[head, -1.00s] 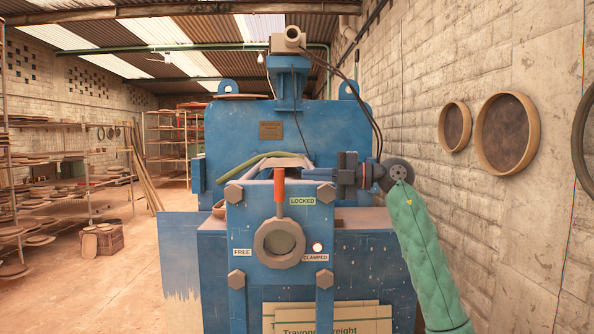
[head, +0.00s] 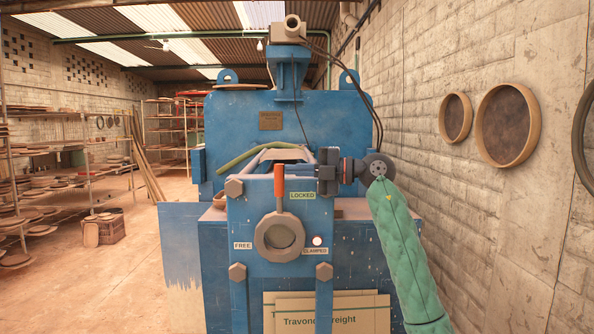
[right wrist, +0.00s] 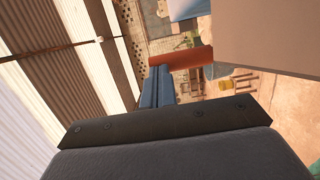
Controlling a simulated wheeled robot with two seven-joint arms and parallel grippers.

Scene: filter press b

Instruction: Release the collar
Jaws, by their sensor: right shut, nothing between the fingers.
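The collar (head: 279,238) is a grey faceted ring on the blue front plate of the press. Its lever stands upright with an orange-red handle (head: 278,180), left of the LOCKED label (head: 303,195). My right gripper (head: 294,168) comes in from the right, shut and empty, its fingers pointing left near the handle's top. In the right wrist view the shut blue fingers (right wrist: 158,84) end close to the orange-red handle (right wrist: 185,60); I cannot tell whether they touch. My left gripper is out of view.
A FREE label (head: 243,246) is left of the collar, and a CLAMPED label (head: 315,251) with a pale round lamp (head: 317,240) is right of it. Bolt heads (head: 234,187) stick out from the plate. A brick wall with round sieves (head: 508,125) stands at the right.

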